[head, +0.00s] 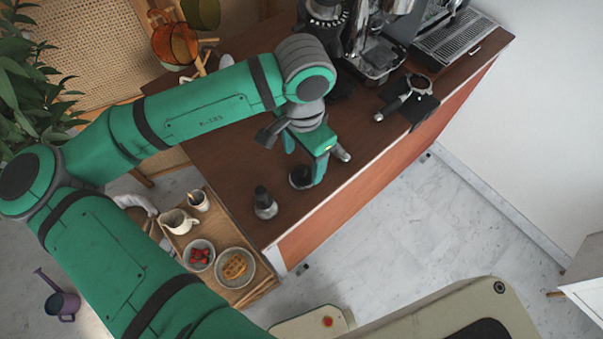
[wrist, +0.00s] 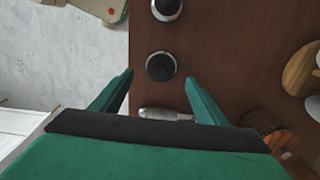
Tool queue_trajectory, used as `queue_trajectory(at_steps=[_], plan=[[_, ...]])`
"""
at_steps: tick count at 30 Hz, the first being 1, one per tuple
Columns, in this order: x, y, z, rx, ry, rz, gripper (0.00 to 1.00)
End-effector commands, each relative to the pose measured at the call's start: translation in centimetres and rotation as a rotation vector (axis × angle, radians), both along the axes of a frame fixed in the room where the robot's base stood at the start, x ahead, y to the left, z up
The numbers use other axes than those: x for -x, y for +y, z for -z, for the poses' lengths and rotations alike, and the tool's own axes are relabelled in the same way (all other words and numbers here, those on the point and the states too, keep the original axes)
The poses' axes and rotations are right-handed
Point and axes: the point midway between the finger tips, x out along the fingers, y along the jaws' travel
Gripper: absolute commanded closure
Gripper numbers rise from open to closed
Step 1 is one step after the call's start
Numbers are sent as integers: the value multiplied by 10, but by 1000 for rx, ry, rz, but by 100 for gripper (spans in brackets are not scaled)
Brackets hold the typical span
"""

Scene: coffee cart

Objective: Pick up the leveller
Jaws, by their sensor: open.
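The leveller appears to be the short, dark round piece (head: 301,178) standing on the brown cart top (head: 215,150). In the wrist view it is a black disc with a pale rim (wrist: 160,67), just beyond and between the fingertips. My gripper (head: 304,168) is open and points down over it, with one green finger partly in front of it. The wrist view shows the two fingers (wrist: 159,77) spread, with nothing between them in contact. I cannot tell the exact height gap.
A dark tamper-like tool (head: 264,203) stands beside the leveller, towards the cart's corner. A silver cylinder (head: 341,151) lies on the other side, under my gripper. A portafilter (head: 400,97) rests on a black mat near the coffee machine (head: 375,55). A wooden tray (head: 222,210) with dishes is at the left.

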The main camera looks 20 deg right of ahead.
Motion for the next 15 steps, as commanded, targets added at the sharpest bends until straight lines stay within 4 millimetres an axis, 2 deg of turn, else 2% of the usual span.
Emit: queue_trajectory(at_steps=[8, 15], plan=[[0, -1, 20, 1, -1, 2, 33], [-3, 1, 53, 1, 0, -4, 33]])
